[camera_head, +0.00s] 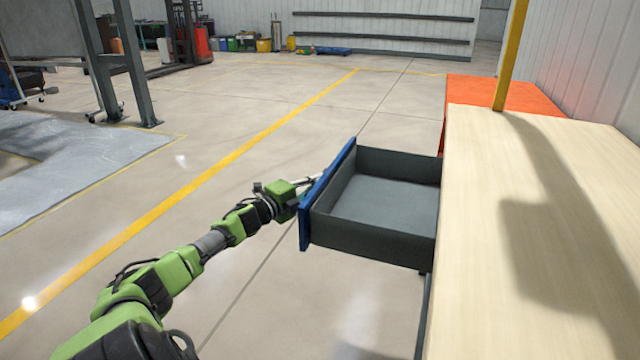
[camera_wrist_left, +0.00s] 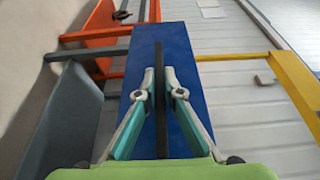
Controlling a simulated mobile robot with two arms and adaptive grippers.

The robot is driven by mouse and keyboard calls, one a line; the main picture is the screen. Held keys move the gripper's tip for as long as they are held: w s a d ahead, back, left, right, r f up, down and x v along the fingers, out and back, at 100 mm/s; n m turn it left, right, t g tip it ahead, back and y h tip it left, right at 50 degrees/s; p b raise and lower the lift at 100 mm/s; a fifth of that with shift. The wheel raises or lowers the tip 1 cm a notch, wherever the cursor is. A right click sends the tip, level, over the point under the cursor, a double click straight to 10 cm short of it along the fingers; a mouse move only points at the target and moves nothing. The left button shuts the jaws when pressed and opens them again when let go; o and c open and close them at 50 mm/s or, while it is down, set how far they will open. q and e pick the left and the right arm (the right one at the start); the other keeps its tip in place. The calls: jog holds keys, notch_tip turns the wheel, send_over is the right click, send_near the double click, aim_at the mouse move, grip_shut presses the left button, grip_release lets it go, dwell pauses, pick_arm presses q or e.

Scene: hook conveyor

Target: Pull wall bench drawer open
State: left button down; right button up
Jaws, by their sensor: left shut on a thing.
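The wall bench (camera_head: 545,220) has a pale wooden top and stands at the right of the head view. Its grey drawer (camera_head: 385,205) is pulled far out on the bench's left side and looks empty inside. The blue drawer front (camera_head: 327,197) faces left, and it also shows in the left wrist view (camera_wrist_left: 184,45). My left gripper (camera_head: 316,180) is at the outer face of this front. In the left wrist view its two fingers (camera_wrist_left: 161,88) are shut on the dark bar handle (camera_wrist_left: 160,62), one on each side. My right gripper is not in view.
An orange bench (camera_head: 525,95) and a yellow post (camera_head: 511,50) stand beyond the wooden top. The concrete floor (camera_head: 230,180) left of the drawer is clear around my arm. Grey columns (camera_head: 135,75) and a red machine (camera_head: 202,42) are far off.

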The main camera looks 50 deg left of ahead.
pick_arm(q)
jog(key=c, duration=2.2)
grip_release()
jog(key=shift+o, duration=0.2)
jog(key=shift+s, duration=0.1)
jog(key=s, duration=1.1)
jog(key=shift+s+d, duration=0.35)
jog(key=shift+s, duration=0.05)
